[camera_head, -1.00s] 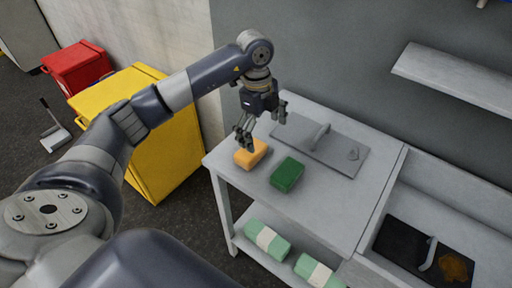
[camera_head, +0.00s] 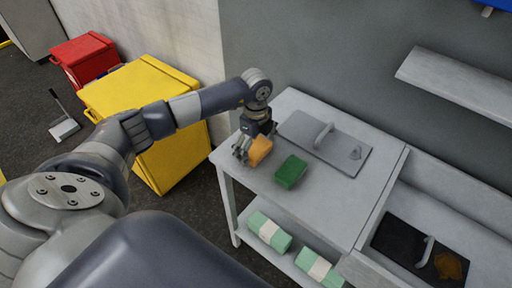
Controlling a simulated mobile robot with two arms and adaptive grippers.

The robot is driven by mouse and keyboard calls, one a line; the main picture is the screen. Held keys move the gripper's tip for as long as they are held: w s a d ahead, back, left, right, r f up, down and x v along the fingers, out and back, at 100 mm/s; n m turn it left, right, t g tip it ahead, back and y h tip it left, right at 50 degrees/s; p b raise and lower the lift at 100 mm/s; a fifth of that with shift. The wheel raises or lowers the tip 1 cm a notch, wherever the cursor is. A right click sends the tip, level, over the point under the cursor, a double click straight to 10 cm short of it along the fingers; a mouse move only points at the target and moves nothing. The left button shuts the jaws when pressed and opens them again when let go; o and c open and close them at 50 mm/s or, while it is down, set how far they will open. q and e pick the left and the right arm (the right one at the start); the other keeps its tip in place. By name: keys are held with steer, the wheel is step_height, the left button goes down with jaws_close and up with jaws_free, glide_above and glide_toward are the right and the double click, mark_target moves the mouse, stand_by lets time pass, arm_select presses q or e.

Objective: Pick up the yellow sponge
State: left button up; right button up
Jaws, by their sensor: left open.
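The yellow-orange sponge (camera_head: 260,149) lies near the left end of the grey table (camera_head: 327,207). A green sponge (camera_head: 291,171) lies to its right, a small gap apart. My left gripper (camera_head: 253,146) is open and lowered over the yellow sponge, with its fingers at the sponge's left and far sides. The fingers partly cover the sponge, and I cannot tell whether they touch it. My right gripper is not in view.
A grey plate with a handle (camera_head: 342,150) lies behind the sponges. A yellow bin (camera_head: 171,157) stands left of the table. A sink-like counter with a dark tray (camera_head: 399,243) is at right.

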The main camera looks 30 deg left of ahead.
mark_target(256, 148)
arm_select(q)
steer(key=shift+f, duration=0.15)
steer(key=shift+c, duration=0.6)
steer(key=c, duration=0.7)
steer(key=shift+c, duration=0.2)
steer(key=shift+w+r, duration=0.1)
steer(key=shift+r, duration=0.25)
steer(key=r, duration=0.1)
steer(key=b, duration=0.1)
steer(key=r+b, duration=0.1)
steer(key=shift+s+d+r, duration=0.2)
steer(key=shift+s+r, duration=0.05)
steer(key=shift+r, duration=0.1)
steer(key=s+d+r+b, duration=0.1)
steer(key=s+d+b, duration=0.2)
steer(key=s+d, duration=0.6)
steer(key=s, duration=0.3)
steer(key=shift+s+r+b, duration=0.35)
steer(key=shift+b, duration=0.05)
